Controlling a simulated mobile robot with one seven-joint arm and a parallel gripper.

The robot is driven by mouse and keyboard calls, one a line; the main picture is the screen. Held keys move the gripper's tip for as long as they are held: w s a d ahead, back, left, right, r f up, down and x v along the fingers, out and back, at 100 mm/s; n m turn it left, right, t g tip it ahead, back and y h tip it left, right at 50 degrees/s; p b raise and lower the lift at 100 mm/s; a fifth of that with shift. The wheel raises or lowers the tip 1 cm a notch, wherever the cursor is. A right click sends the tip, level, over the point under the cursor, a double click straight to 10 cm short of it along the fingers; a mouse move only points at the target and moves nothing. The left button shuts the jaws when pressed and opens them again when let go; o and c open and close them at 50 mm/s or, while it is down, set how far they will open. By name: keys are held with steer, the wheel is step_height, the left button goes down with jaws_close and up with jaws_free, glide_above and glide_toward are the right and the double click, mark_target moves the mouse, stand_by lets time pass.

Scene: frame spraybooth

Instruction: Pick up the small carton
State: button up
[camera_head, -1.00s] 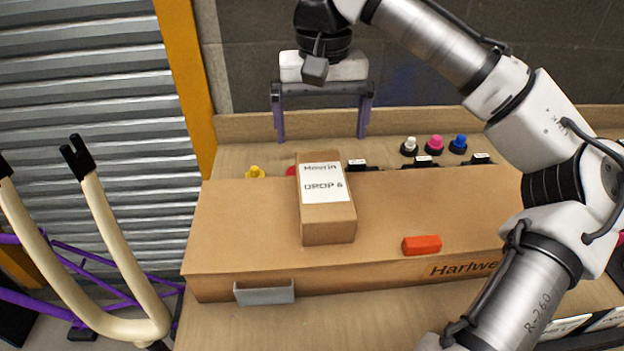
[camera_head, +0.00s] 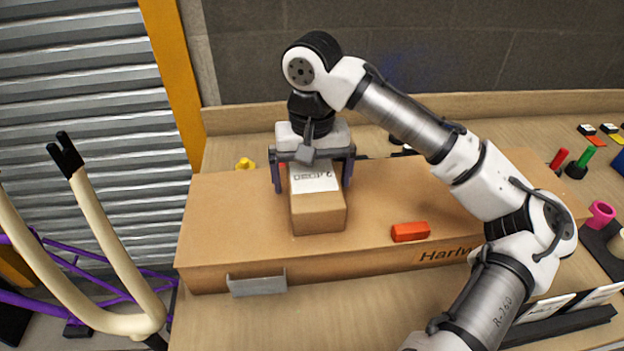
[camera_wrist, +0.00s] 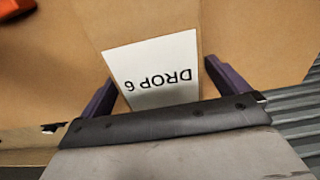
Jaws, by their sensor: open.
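The small carton (camera_head: 318,212) is a brown box with a white label on top, lying on a long, flat cardboard box (camera_head: 235,230). My gripper (camera_head: 313,186) is open over the carton's far part, with one purple finger on each side of it. In the wrist view, the carton (camera_wrist: 150,25) and its label reading "DROP 6" lie between the fingers of my gripper (camera_wrist: 165,92). I cannot tell whether either finger touches the carton. My gripper hides the carton's far end.
An orange-red block (camera_head: 410,231) lies on the long box, right of the carton. A grey bracket (camera_head: 257,283) sits at the long box's front. A yellow knob-like piece (camera_head: 245,164) is behind it. Coloured parts stand at the right. The bench (camera_head: 340,320) is clear in front.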

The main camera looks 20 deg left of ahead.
steer(key=shift+f, duration=0.75)
steer(key=c, duration=1.3)
steer(key=shift+r, duration=0.2)
